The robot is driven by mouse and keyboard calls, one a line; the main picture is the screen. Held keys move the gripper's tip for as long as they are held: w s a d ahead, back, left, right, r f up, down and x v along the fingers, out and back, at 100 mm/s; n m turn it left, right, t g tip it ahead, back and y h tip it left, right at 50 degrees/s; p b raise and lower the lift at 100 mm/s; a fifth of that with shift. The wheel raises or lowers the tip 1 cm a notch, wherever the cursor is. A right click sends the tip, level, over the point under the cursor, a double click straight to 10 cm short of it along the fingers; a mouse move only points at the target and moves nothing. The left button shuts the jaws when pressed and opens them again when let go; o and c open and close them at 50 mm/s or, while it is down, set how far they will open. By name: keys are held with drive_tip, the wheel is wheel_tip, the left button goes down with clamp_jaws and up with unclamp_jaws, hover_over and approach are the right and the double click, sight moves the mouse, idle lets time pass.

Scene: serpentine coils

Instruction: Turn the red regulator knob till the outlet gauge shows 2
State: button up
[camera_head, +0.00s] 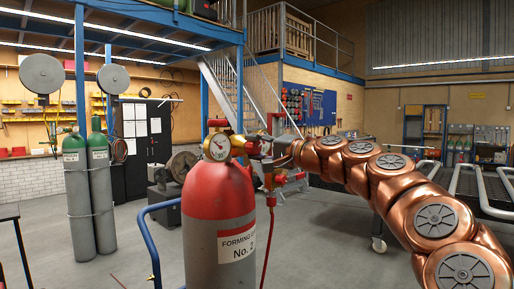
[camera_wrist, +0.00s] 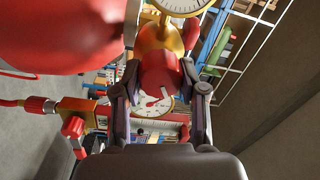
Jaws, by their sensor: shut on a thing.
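The red regulator knob (camera_wrist: 160,72) is between the two fingers of my gripper (camera_wrist: 162,88) in the wrist view, and the fingers close on its sides. It has a pale mark on its rim. A gauge (camera_wrist: 158,104) with a red needle shows partly behind the knob; its numbers are too small to read. A second gauge (camera_wrist: 185,4) is cut off at the top edge. In the head view a brass-rimmed gauge (camera_head: 217,147) faces me, its reading unclear. My gripper (camera_head: 266,146) meets the regulator on its right side; the knob is mostly hidden there.
The regulator sits on a red-topped grey gas cylinder (camera_head: 220,225). A red hose (camera_head: 268,235) hangs from a red valve (camera_wrist: 73,128) beside it. Blue trolley handle (camera_head: 150,235) stands left. Two green-topped cylinders (camera_head: 88,200) stand farther left.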

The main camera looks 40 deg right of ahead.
drive_tip(key=o, duration=1.1)
drive_tip(key=shift+o, duration=0.2)
drive_tip(key=v, duration=1.2)
